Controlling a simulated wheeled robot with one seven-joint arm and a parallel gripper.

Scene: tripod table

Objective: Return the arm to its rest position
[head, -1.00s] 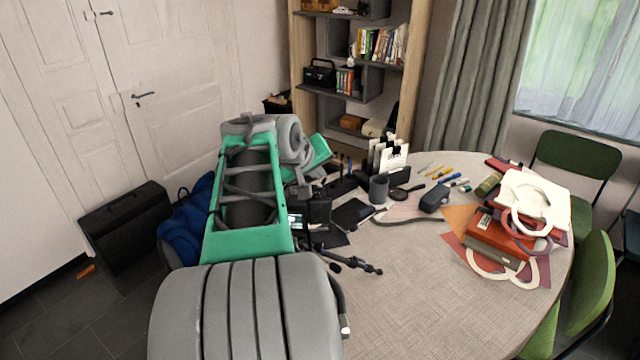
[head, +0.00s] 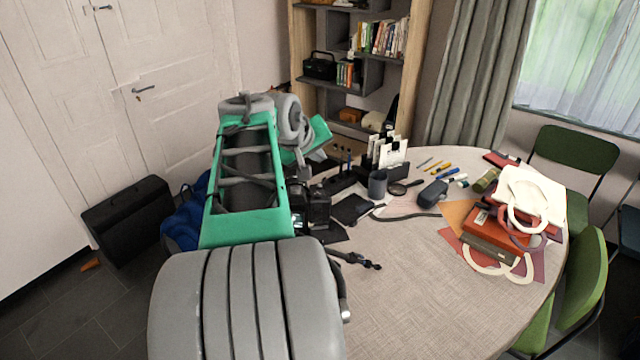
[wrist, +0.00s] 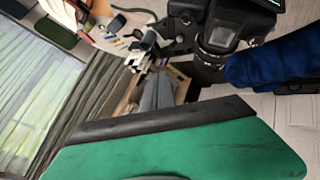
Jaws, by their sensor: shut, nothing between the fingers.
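My arm, grey and green, fills the left and lower middle of the head view and is folded up beside the table (head: 400,290). My gripper is hidden behind the arm links there. In the wrist view its two grey fingers (wrist: 157,92) lie side by side, shut and empty, just past the green and black edge of my own body. A black camera (head: 318,207) stands on the table close to the arm in the head view. It looks large in the wrist view (wrist: 215,40). A dark tripod (head: 357,259) lies partly hidden by my arm.
A blue backpack (head: 185,220) and black case (head: 128,222) are on the floor at left. The table's front is clear.

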